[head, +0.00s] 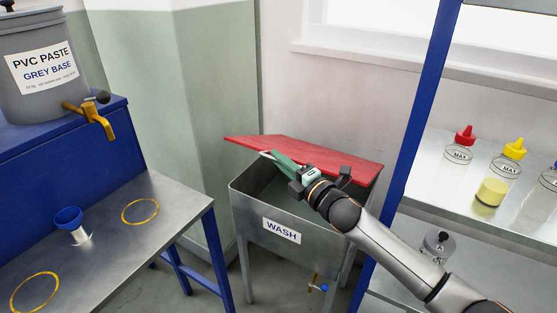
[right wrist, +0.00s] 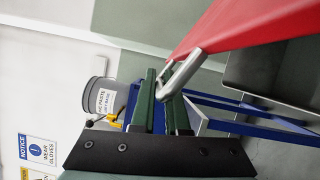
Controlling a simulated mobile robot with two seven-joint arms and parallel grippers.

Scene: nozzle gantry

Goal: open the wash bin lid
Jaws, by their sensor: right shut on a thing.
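The wash bin (head: 255,208) is a grey metal tub on legs with a WASH label (head: 282,230). Its red lid (head: 325,152) is partly raised and tilted, and the dark inside of the bin shows below it. My right gripper (head: 275,158) reaches over the bin at the lid's near left edge. In the right wrist view its green fingers are shut on the lid's metal loop handle (right wrist: 182,74), and the red lid (right wrist: 240,22) rises above them. My left gripper is not in view.
A blue stand with a PVC paste tub (head: 42,75) and a metal table (head: 100,230) with a blue-rimmed cup (head: 70,220) are on the left. A blue-framed shelf (head: 412,130) with several bottles is close on the right. A wall is behind the bin.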

